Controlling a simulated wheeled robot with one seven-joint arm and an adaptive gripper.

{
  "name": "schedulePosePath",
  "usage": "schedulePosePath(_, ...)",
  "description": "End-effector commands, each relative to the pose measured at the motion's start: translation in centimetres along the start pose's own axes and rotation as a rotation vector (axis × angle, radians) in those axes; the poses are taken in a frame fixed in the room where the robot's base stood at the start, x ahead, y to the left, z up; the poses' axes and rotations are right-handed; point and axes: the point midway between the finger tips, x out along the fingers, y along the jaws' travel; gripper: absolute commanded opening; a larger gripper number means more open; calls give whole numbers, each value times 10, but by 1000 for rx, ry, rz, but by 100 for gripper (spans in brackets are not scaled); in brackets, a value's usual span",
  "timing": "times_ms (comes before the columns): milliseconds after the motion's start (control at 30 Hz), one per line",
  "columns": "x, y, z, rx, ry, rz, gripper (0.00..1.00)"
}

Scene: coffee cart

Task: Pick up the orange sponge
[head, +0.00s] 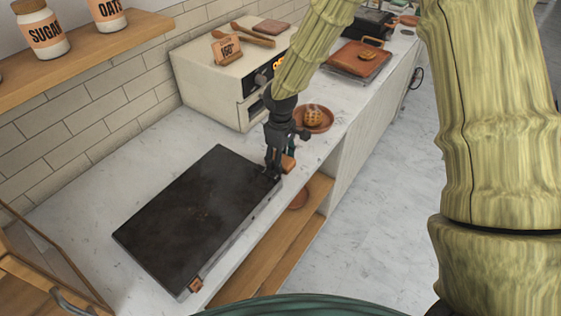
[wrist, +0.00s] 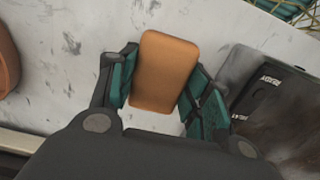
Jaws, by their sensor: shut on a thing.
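The orange sponge (wrist: 165,72) is a rounded block between the two teal-padded fingers of my gripper (wrist: 160,85) in the wrist view. The fingers touch its left and right sides. In the head view, my gripper (head: 280,160) is by the right back corner of the black griddle, and the sponge (head: 288,163) shows as a small orange patch at its fingertips. The sponge is over the pale counter. I cannot tell whether it touches the counter.
The black griddle (head: 195,220) lies left of my gripper. A brown plate (head: 325,122) with a waffle-like item (head: 313,117) is behind, beside the cream oven (head: 225,85). The counter's front edge is close, with a wooden shelf (head: 270,250) below.

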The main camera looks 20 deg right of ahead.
Motion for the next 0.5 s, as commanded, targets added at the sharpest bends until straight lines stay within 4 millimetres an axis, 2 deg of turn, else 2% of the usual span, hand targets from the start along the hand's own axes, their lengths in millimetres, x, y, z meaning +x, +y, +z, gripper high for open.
schedulePosePath(267,-6,0,-1,0,2,1,33)
schedulePosePath(500,-34,0,-1,0,3,1,33)
